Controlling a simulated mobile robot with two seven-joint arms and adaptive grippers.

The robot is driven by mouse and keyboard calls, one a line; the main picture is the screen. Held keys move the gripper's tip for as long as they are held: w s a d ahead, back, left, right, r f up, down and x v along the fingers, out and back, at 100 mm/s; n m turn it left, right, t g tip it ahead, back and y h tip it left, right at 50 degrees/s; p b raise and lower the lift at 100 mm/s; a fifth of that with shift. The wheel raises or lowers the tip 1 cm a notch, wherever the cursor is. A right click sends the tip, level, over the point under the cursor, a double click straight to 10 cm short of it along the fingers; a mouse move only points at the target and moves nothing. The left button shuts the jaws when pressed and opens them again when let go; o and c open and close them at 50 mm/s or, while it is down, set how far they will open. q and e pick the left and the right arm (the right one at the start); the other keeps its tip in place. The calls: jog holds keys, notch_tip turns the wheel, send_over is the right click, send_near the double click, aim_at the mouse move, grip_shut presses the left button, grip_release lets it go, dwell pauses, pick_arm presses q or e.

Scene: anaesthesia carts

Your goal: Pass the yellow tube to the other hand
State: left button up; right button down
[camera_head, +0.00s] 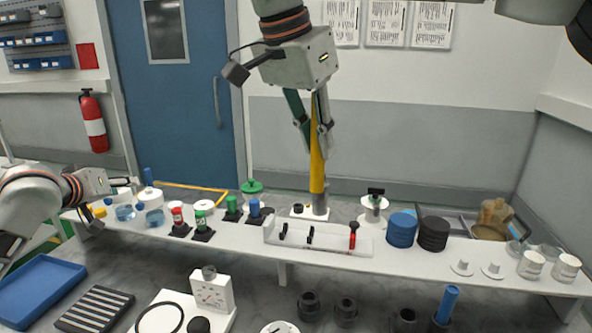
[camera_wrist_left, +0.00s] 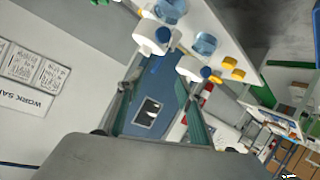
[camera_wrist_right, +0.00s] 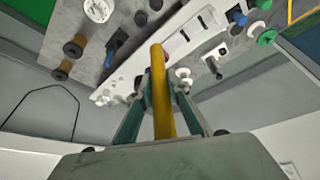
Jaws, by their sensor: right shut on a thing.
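The yellow tube (camera_head: 317,160) stands upright at the middle of the head view. My right gripper (camera_head: 313,135) reaches down from above and is shut on its upper part. The tube's lower end meets a grey socket on a small white base (camera_head: 310,212); I cannot tell whether it sits in the socket or just above. In the right wrist view the tube (camera_wrist_right: 162,95) runs between the fingers. My left gripper (camera_head: 120,190) is far to the left, above the shelf's left end. In the left wrist view its fingers (camera_wrist_left: 155,92) are apart and empty.
A long white shelf (camera_head: 340,262) carries a white rack (camera_head: 300,246), blue discs (camera_head: 401,230), black discs (camera_head: 433,234), and several bottles and jars at left. A blue tray (camera_head: 38,290) lies at lower left. The space above the shelf between the grippers is free.

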pick_arm(q)
jog(key=s+d+f+m+g+h, duration=0.1)
jog(key=s+d+m+g+h, duration=0.2)
jog(key=d, duration=1.1)
jog(key=s+d+f+h, duration=0.1)
jog(key=s+d+h, duration=0.3)
jog(key=d, duration=0.9)
jog(key=m+t+y, duration=0.2)
jog(key=m, duration=0.3)
send_near(317, 171)
jog(key=shift+t, duration=0.3)
jog(key=shift+f+x, duration=0.1)
jog(key=shift+x, duration=2.8)
jog(key=shift+f+x, duration=0.15)
jog(key=shift+x, duration=2.7)
jog(key=shift+s, duration=0.15)
